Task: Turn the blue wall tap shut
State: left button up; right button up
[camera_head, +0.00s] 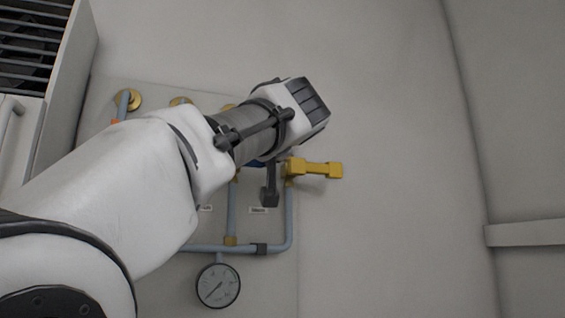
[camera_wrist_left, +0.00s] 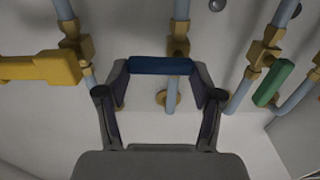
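The blue tap handle (camera_wrist_left: 160,66) shows in the left wrist view as a bar lying across a brass valve and pipe. In the head view only a small blue sliver (camera_head: 257,163) shows behind my arm. My left gripper (camera_wrist_left: 160,72) is open, one finger near each end of the blue bar, with the bar's length spanning the gap. Whether the fingers touch it is unclear. In the head view my left gripper (camera_head: 268,180) is mostly hidden by its wrist, with one dark finger showing. My right gripper is not in view.
A yellow tap handle (camera_head: 315,169) sticks out just right of the left gripper; it also shows in the wrist view (camera_wrist_left: 40,68). A green handle (camera_wrist_left: 274,83) is on the blue tap's other side. Below are grey-blue pipes (camera_head: 205,248) and a gauge (camera_head: 218,285). The wall at right is clear.

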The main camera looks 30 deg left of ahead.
pick_arm(q)
jog(key=o, duration=0.4)
jog(key=shift+w+a+f, duration=0.1)
jog(key=shift+f, duration=0.05)
jog(key=shift+w+a, duration=0.15)
jog(key=shift+a, duration=0.05)
